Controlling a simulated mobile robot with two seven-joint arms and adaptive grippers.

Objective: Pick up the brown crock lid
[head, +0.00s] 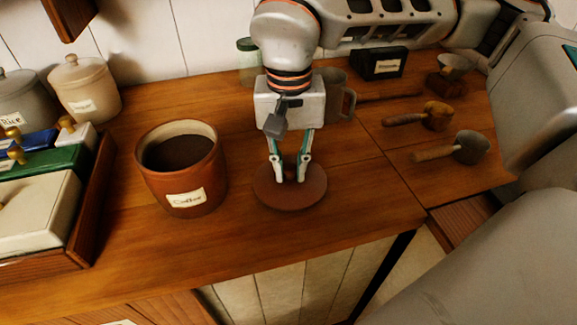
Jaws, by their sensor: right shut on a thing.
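The brown crock lid (268,197) is a round flat disc on the wooden counter, near its front edge. My right gripper (290,178) comes down over it from above, with its fingertips at the middle of the lid. The fingers are shut on the lid's knob, which they hide. I cannot tell whether the lid is raised off the counter. The brown coffee crock (184,195) stands open to the left of the lid, with dark contents and a label. My left gripper is not in view.
A wooden tray (88,215) with green, blue and white boxes is at the left. Pale jars (84,92) stand at the back left. A grey mug (336,95), a dark box (377,65) and scoops (467,148) are to the right. Counter left of the crock is partly clear.

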